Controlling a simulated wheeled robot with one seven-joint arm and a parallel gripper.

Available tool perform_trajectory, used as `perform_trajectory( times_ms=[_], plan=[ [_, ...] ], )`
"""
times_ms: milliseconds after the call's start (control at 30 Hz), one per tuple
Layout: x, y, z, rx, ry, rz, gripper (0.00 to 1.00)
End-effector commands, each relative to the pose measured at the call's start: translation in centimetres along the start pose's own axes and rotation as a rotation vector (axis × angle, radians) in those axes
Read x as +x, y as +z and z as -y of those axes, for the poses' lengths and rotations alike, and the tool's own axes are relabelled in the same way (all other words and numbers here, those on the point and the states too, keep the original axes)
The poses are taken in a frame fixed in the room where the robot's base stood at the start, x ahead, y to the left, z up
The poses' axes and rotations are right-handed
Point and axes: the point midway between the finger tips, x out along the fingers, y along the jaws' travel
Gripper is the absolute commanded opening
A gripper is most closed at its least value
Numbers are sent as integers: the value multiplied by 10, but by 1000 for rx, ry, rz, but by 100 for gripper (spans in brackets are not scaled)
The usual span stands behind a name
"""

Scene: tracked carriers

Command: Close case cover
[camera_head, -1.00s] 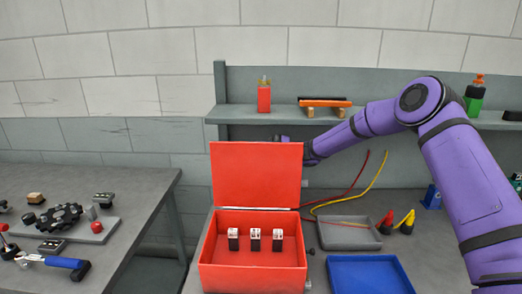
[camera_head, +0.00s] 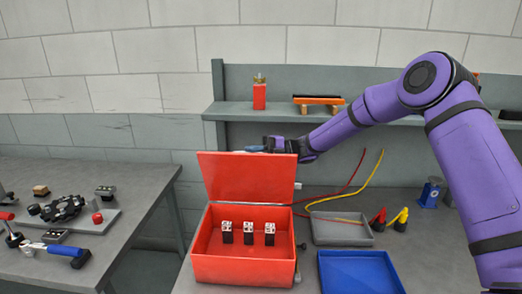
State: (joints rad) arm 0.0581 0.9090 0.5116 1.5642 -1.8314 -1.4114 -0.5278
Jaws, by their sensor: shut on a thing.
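A red case (camera_head: 243,270) stands on the workbench, with several small black-and-white blocks (camera_head: 248,233) in a row inside it. Its red cover (camera_head: 247,178) is hinged at the back and stands raised, tilted somewhat forward over the case. My purple arm reaches in from the right. My gripper (camera_head: 268,146) is at the top edge of the cover, partly hidden behind it, and is shut on the cover there. The fingertips are small and hard to make out.
Red and yellow cables (camera_head: 345,197) rise behind. A shelf (camera_head: 225,112) holds a red bottle (camera_head: 259,95). A separate table with parts is at left.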

Motion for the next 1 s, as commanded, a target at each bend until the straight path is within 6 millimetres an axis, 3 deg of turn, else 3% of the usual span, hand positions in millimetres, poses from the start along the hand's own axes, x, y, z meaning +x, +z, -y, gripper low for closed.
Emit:
perform_trajectory(
  times_ms=[467, 1000],
  plan=[
    [36, -63, 46, -414, -178, 1, 0],
    [55, -107, 132, -871, -375, 6, 0]
  ],
)
